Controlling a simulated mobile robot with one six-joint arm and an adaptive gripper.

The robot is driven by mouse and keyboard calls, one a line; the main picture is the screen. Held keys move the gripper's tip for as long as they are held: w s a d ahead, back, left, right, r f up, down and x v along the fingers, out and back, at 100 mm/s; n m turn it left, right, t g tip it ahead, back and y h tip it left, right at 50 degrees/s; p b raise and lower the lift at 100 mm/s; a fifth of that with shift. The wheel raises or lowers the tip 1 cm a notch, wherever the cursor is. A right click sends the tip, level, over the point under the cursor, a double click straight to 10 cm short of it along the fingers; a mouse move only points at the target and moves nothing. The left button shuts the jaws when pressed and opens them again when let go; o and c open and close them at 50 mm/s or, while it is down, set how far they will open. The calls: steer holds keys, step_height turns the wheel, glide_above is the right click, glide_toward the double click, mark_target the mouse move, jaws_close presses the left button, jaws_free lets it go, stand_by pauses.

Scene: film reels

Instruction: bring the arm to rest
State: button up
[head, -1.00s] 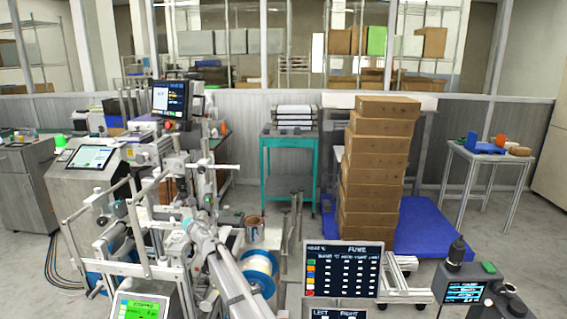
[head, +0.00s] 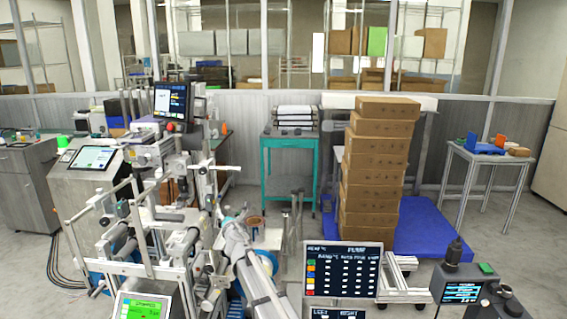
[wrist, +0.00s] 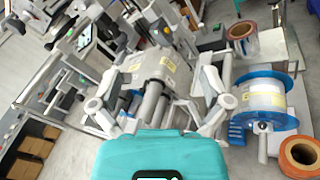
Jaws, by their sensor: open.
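My gripper (wrist: 158,78) is open in the wrist view, its two grey fingers spread above the teal housing, with nothing seen held between them. Beyond the fingers is a white roll with yellow labels (wrist: 162,70) on the machine; I cannot tell how far apart they are. A reel with blue flanges (wrist: 264,96) lies to the right of the fingers. In the head view my arm (head: 250,270) reaches up from the bottom, right of the machine frame (head: 120,245). My gripper is hard to make out there among the machine parts.
Copper-coloured rolls (wrist: 300,155) stand near the blue reel. In the head view, a teal cart (head: 290,165) and a tall stack of cartons (head: 375,170) on a blue base stand behind. A display panel (head: 343,270) stands right of my arm. Some grey floor is free at the right.

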steer(key=s+d+f+m+g+h+p, duration=0.1)
steer(key=s+d+f+m+g+h, duration=0.2)
steer(key=d+m, duration=0.55)
steer(key=s+d+f+m+g+h+p, duration=0.1)
steer(key=s+d+f+m+h, duration=0.3)
steer(key=d, duration=0.7)
steer(key=s+d+m+g+h+p, duration=0.15)
steer(key=s+d+m, duration=0.25)
steer(key=d+m, duration=0.4)
steer(key=s+d+f+m+g+y, duration=0.1)
steer(key=s+d+f+m+g, duration=0.2)
steer(key=s, duration=1)
steer(key=s+d+f+m+g+y+p, duration=0.1)
steer(key=s+d+m+g, duration=0.5)
steer(key=s, duration=0.7)
steer(key=f+m+g+y, duration=0.1)
steer(key=m+g, duration=0.1)
steer(key=m, duration=0.1)
steer(key=shift+s+f+m, duration=0.15)
steer(key=shift+f+m, duration=0.2)
steer(key=shift+f, duration=0.05)
